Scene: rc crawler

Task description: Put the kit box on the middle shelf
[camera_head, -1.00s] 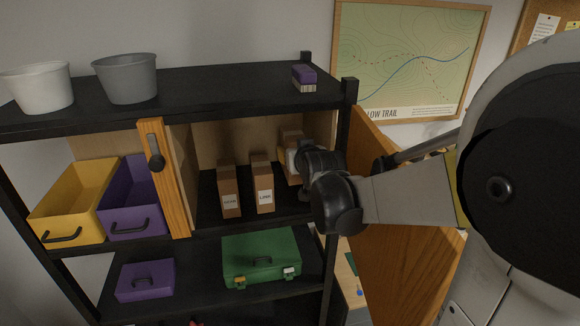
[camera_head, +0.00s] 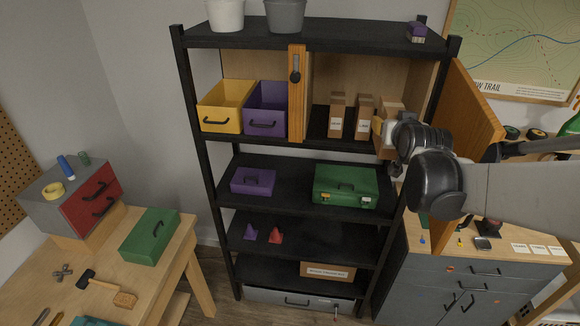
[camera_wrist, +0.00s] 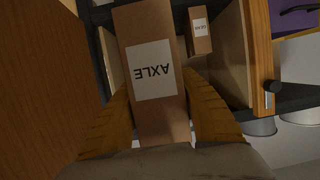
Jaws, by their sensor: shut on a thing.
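My gripper (camera_wrist: 157,85) is shut on a brown cardboard box labelled AXLE (camera_wrist: 150,45), its yellow fingers on either side. In the head view my gripper (camera_head: 380,132) reaches into the right end of the open cupboard bay from the right, and the held box (camera_head: 392,107) is partly hidden by it. Two similar brown boxes stand upright to its left, the nearer one (camera_head: 363,118) and another (camera_head: 337,115). The middle shelf (camera_head: 292,192) of the black rack holds a purple case (camera_head: 253,181) and a green case (camera_head: 346,187), with a gap between them.
An open wooden door (camera_head: 470,105) stands at the bay's right, beside my arm. Another upright door (camera_head: 298,95) is at its left. Yellow (camera_head: 225,103) and purple (camera_head: 266,108) bins fill the left bay. A purple and a red cone (camera_head: 275,236) stand one shelf lower.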

